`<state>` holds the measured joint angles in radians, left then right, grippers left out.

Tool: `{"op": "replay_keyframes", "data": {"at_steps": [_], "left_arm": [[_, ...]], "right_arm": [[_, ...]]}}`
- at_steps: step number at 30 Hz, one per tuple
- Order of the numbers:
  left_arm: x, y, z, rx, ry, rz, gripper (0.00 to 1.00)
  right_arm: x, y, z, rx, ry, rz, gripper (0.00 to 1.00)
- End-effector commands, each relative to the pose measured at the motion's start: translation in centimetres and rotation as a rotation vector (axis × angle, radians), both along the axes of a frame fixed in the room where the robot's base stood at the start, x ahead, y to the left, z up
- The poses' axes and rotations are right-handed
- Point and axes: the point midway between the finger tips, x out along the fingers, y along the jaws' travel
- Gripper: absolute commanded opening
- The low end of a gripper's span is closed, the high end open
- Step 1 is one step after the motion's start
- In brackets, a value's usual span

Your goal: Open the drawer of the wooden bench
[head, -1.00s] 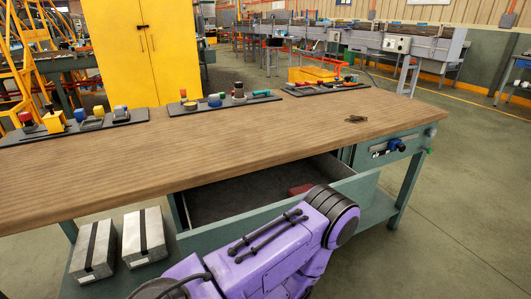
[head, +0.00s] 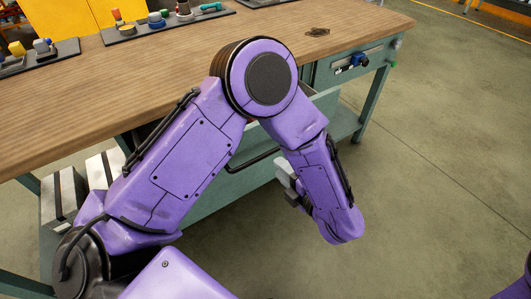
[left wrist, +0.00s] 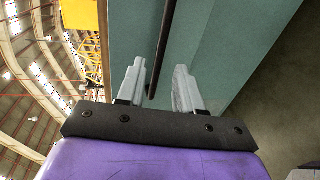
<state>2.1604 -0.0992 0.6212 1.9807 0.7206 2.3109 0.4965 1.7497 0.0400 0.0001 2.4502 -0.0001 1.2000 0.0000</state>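The wooden bench (head: 110,85) has a grey-green drawer (head: 215,190) that stands pulled out below the top. My left arm hides much of its inside. A black bar handle (head: 255,160) runs along the drawer front, and it also shows in the left wrist view (left wrist: 166,45). My left gripper (head: 284,178) is by the drawer front, near the handle's right end, partly hidden by my arm. In the left wrist view its two grey fingers (left wrist: 160,82) are apart. The handle's end lies between them in the picture, closer to the left finger; I cannot tell whether they touch. My right gripper is out of view.
Two grey blocks with dark stripes (head: 65,195) stand on the lower shelf at left. Dark trays of small parts (head: 150,28) line the bench's back edge. A vise-like blue fitting (head: 350,62) is at the bench's right. The floor (head: 420,200) at right is clear.

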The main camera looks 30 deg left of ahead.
Motion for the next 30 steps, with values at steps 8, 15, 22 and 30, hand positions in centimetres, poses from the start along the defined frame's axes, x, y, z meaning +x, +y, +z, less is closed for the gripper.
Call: {"op": "replay_keyframes", "data": {"at_steps": [8,15,22,30], "left_arm": [[2.3,5.6,-1.3,0.002,0.005,-0.002,0.35],[3.3,7.8,-1.8,0.003,0.006,-0.007,0.35],[3.3,7.9,-1.9,0.003,0.007,-0.008,0.35],[3.3,7.8,-1.9,0.003,0.007,-0.008,0.00]], "right_arm": [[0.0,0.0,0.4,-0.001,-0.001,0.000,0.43],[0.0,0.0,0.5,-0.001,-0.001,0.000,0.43],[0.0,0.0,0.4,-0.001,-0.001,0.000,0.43],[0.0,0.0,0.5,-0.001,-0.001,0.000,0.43]]}}
